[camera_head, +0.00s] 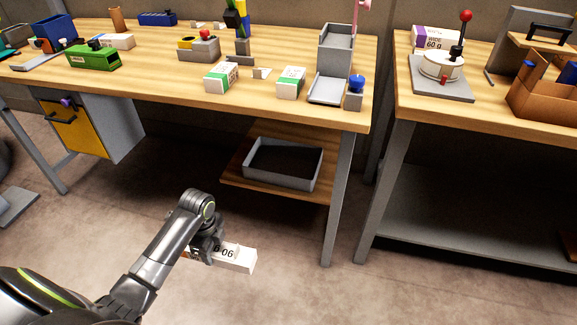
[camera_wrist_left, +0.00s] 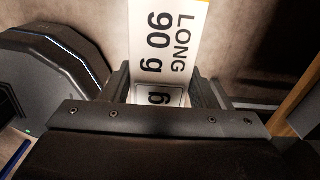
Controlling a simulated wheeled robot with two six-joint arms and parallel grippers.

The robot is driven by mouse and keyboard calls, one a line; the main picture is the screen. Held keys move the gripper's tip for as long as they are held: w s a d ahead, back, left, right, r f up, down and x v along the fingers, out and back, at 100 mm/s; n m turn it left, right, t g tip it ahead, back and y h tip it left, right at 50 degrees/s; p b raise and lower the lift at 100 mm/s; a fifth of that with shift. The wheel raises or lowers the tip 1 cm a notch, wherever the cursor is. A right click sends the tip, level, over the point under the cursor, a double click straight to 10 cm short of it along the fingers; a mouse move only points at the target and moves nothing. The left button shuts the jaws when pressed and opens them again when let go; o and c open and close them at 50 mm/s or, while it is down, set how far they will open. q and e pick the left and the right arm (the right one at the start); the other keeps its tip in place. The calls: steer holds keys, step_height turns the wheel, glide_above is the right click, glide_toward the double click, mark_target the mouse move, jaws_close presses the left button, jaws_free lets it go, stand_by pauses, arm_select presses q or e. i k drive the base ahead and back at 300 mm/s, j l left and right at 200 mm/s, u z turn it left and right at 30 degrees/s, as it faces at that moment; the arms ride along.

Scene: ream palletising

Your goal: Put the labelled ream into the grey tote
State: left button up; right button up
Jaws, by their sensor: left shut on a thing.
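A white ream (camera_head: 238,259) with a printed label is held low over the floor by my left gripper (camera_head: 207,248). In the left wrist view the ream (camera_wrist_left: 163,45) reads "LONG 90 g" and has a yellow edge at its far end. The left gripper's two fingers (camera_wrist_left: 160,92) are shut on its sides. The grey tote (camera_head: 280,180) sits on the wooden shelf below the workbench, up and right of the ream, and looks empty. The ream is outside the tote, apart from it. My right gripper is not in view.
The workbench top (camera_head: 180,83) overhangs the shelf (camera_head: 235,172), and a bench leg (camera_head: 338,200) stands right of the tote. Two white-and-green boxes (camera_head: 221,77) (camera_head: 291,82) lie on the bench. A purple-and-white ream (camera_head: 432,40) is on the right bench. The floor in front is clear.

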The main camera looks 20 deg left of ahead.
mark_target(284, 163)
steer(key=i, duration=1.65)
